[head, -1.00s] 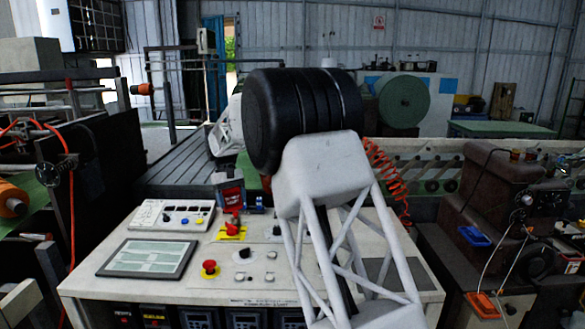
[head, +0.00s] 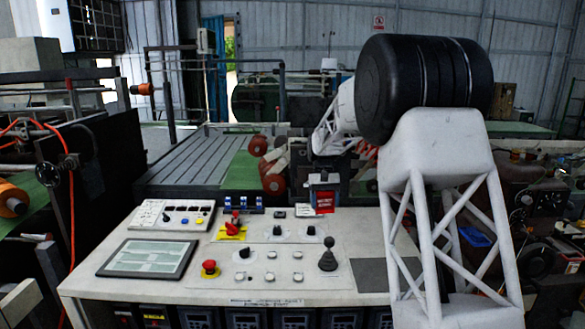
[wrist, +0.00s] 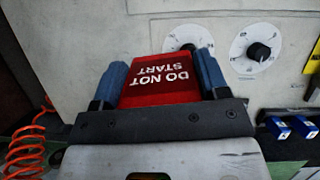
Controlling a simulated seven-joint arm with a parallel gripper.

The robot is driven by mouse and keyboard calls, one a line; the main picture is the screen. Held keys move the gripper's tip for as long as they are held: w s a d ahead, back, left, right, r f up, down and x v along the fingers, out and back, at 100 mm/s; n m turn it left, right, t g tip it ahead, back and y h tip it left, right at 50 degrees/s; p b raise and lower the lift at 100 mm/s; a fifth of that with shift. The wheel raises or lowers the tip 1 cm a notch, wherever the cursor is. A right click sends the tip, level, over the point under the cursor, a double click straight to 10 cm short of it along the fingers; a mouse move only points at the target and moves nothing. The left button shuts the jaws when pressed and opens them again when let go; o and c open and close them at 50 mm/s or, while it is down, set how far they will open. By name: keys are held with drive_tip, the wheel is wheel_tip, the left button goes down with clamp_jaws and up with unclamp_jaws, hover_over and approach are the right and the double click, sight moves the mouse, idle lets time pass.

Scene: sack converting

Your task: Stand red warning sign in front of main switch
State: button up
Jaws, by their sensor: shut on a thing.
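The red warning sign (head: 325,201), lettered "DO NOT START" in the wrist view (wrist: 160,78), is held between the two blue fingers of my gripper (wrist: 160,65). In the head view my gripper (head: 323,182) hangs near the console's back edge, right of the main switch. I cannot tell whether the sign touches the panel. The main switch (head: 233,222) is a red handle on a yellow plate at the back middle of the console. A bit of the yellow plate (wrist: 312,92) shows at the wrist view's right edge. The sign partly covers a dial in the wrist view.
Two round dials (head: 277,231) lie between the switch and the sign's side. A black joystick (head: 328,256), a red emergency button (head: 209,268), a framed screen (head: 148,258) and a meter box (head: 174,215) occupy the console (head: 225,290). Blue switches (head: 242,204) line the back edge.

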drive_tip(key=s+d+m, duration=0.1)
drive_tip(key=d, duration=0.6)
drive_tip(key=shift+s+d+y, duration=0.25)
drive_tip(key=shift+s+y, duration=0.05)
drive_tip(key=shift+a, duration=0.15)
drive_tip(key=s+a+f, duration=0.1)
drive_tip(key=s+a, duration=0.6)
drive_tip(key=a, duration=0.4)
drive_tip(key=s+a+f, duration=0.1)
drive_tip(key=s+a, duration=0.7)
drive_tip(key=a, duration=0.4)
drive_tip(key=s+a+f, duration=0.2)
drive_tip(key=s+a, duration=0.6)
drive_tip(key=a, duration=0.3)
drive_tip(key=shift+s+a, duration=0.1)
drive_tip(key=shift+a, duration=0.1)
drive_tip(key=w+a, duration=0.2)
drive_tip(key=w, duration=0.2)
drive_tip(key=w+a+f, duration=0.1)
drive_tip(key=w+a, duration=0.2)
drive_tip(key=w, duration=0.2)
drive_tip(key=w+a, duration=0.2)
drive_tip(key=w, duration=0.3)
drive_tip(key=shift+w+a+f, duration=0.1)
drive_tip(key=shift+a+f, duration=0.2)
